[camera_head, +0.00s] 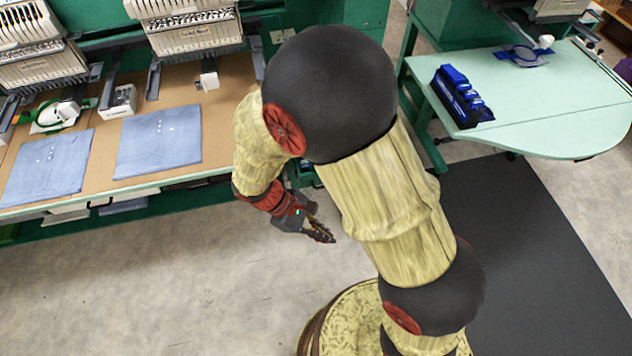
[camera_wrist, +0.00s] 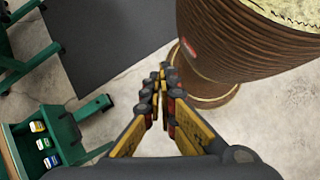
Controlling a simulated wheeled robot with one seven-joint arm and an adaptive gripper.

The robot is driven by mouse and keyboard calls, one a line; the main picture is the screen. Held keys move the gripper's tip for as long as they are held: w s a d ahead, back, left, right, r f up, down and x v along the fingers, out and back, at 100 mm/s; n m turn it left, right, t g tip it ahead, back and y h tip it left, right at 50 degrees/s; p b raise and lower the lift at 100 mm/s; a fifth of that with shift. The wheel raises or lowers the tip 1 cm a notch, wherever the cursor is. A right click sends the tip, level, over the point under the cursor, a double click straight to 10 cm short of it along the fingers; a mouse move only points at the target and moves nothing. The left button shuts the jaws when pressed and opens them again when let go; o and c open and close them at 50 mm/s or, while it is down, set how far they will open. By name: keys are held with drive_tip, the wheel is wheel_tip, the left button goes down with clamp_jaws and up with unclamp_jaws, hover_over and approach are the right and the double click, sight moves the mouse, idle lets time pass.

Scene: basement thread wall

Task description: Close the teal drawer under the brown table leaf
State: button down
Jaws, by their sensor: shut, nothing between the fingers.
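The teal drawer (camera_wrist: 67,131) shows at the lower left of the wrist view, pulled out, with small labelled items in it. In the head view my arm hides most or all of it. The brown table leaf (camera_head: 222,104) is on the left in the head view. My gripper (camera_head: 325,235) hangs over the floor in front of the table's right end, apart from the table. In the wrist view my gripper (camera_wrist: 166,88) is shut and empty, with its fingertips together and the drawer off to its left.
Folded blue cloths (camera_head: 158,139) lie on the brown leaf below sewing machines (camera_head: 197,33). A pale green table (camera_head: 560,100) with a blue rack (camera_head: 461,97) stands at the right. A black mat (camera_head: 525,260) covers the floor there. The floor left of my base is clear.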

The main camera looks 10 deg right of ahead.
drive_tip(key=w+d+f+n+t+h+p, duration=0.1)
drive_tip(key=w+f+n+t+h, duration=0.4)
drive_tip(key=f+n, duration=0.65)
drive_tip(key=w+d+f+n+t+h+p, duration=0.1)
drive_tip(key=w+f+n+t+h+p, duration=0.2)
drive_tip(key=f+n+t, duration=0.85)
drive_tip(key=w+a+r+n+y+b, duration=0.1)
drive_tip(key=w+a+r+n+y, duration=0.1)
drive_tip(key=w+a+r+n, duration=0.5)
drive_tip(key=shift+w+d+f+n+g+b, duration=0.1)
drive_tip(key=shift+w+d+f+n+b, duration=0.3)
drive_tip(key=shift+w+d, duration=1.3)
drive_tip(key=shift+w+d+f+n+g+b, duration=0.15)
drive_tip(key=shift+w+d+n+b, duration=0.4)
drive_tip(key=shift+w+d, duration=1.2)
drive_tip(key=shift+w+d+f+n+b, duration=0.35)
drive_tip(key=shift+w+d+n, duration=0.55)
drive_tip(key=shift+w, duration=1.4)
drive_tip(key=shift+w+d+m, duration=0.1)
drive_tip(key=shift+d+m, duration=0.1)
drive_tip(key=shift+m, duration=0.05)
